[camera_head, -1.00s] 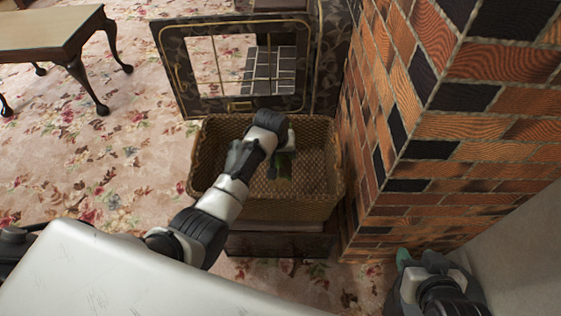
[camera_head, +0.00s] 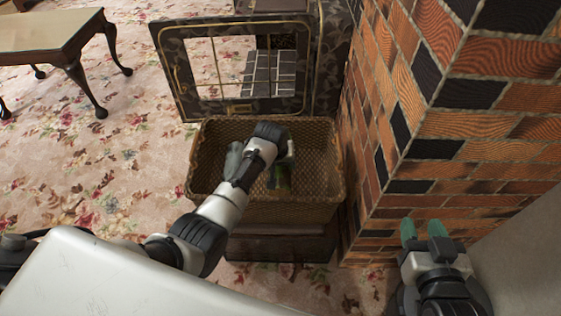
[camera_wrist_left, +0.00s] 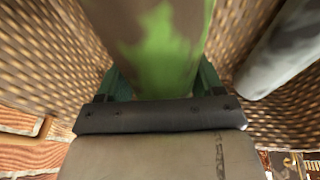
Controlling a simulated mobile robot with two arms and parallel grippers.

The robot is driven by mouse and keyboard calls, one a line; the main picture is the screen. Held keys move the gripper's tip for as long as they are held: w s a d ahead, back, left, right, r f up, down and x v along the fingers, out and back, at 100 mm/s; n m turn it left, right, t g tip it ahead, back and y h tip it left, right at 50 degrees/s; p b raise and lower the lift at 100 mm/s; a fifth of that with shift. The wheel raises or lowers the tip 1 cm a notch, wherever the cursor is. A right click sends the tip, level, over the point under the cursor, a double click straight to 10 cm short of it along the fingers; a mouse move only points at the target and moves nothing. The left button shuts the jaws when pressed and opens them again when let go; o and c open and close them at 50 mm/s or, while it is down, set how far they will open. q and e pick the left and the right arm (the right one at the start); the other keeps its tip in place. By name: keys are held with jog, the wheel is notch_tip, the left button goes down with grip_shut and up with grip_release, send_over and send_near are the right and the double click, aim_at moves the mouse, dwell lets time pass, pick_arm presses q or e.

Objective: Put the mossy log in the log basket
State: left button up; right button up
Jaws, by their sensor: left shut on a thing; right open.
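The mossy log (camera_wrist_left: 160,40) is brown with a bright green patch. In the left wrist view it lies between the green fingers of my left gripper (camera_wrist_left: 160,82), which is shut on it. In the head view only a small green and dark part of the log (camera_head: 281,180) shows beside my left gripper; my wrist hides the rest. The log is inside the outline of the woven log basket (camera_head: 290,212); whether it touches the bottom I cannot tell. My right gripper (camera_head: 422,231) is open and empty at the lower right, apart from the basket.
A grey mottled cylinder (camera_wrist_left: 285,48), perhaps another log, is beside the held log at the basket. A dark framed screen (camera_head: 180,75) stands behind the basket. The brick wall (camera_head: 430,150) rises close on its right. Patterned carpet (camera_head: 90,165) is free at left.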

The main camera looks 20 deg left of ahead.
pick_arm(q)
jog(key=shift+f, duration=0.35)
jog(key=o, duration=1.3)
jog(key=shift+c, duration=0.2)
